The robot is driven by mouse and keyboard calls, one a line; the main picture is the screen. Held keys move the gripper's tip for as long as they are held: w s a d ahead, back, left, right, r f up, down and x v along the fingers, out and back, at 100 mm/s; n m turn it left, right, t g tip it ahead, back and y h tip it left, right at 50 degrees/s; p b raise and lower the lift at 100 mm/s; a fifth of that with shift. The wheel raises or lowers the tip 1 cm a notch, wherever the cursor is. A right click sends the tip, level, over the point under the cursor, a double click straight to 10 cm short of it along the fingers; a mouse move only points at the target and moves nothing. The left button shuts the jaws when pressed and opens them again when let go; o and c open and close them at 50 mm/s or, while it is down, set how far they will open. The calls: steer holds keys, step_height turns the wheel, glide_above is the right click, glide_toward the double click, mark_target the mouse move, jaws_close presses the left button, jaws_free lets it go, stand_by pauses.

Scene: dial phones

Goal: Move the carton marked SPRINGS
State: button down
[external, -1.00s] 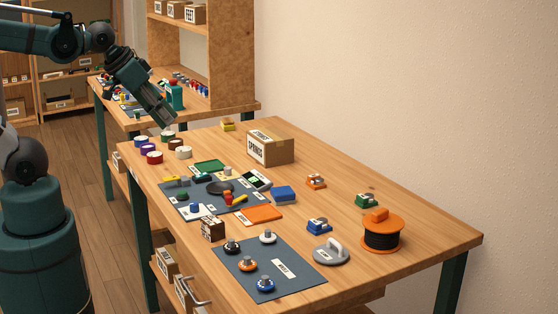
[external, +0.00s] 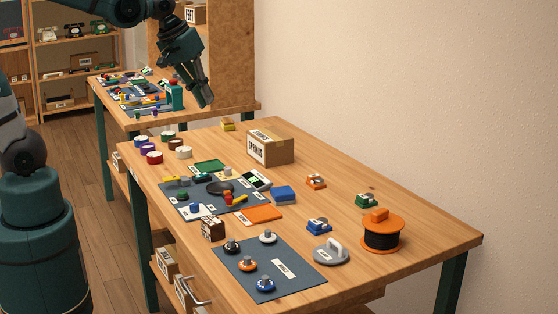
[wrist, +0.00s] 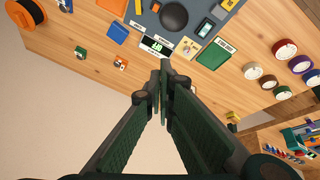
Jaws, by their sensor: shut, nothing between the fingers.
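The carton marked SPRINGS (external: 271,147) is a closed brown cardboard box. It stands upright on the near workbench (external: 420,220), toward its far end by the wall, with its printed label facing left in the external view. My gripper (external: 207,103) is in the air, to the left of the carton and above it in that picture, apart from it. In the wrist view my gripper's fingers (wrist: 163,72) are together with nothing between them. The carton is mostly or wholly hidden behind the fingers there.
Several coloured round tins (external: 155,157) stand at the bench's far left. A yellow block (external: 228,125) lies behind the carton, a blue box (external: 283,194) in front. An orange cable reel (external: 382,232) stands near the right end. Bare wood lies to the carton's right.

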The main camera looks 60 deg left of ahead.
steer(key=w+n+g+p, duration=0.1)
steer(key=w+n+p, duration=0.15)
steer(key=w, duration=0.65)
steer(key=n+g+p, duration=0.3)
steer(key=n+g, duration=0.1)
steer(key=n, duration=0.6)
glide_above(287, 168)
steer(key=d, duration=0.4)
step_height(287, 168, down, 18)
steer(key=shift+d+r, duration=0.2)
steer(key=shift+r, duration=0.05)
step_height(287, 168, down, 10)
steer(key=shift+r+b, duration=0.1)
steer(key=shift+b, duration=0.4)
steer(key=shift+a, duration=2)
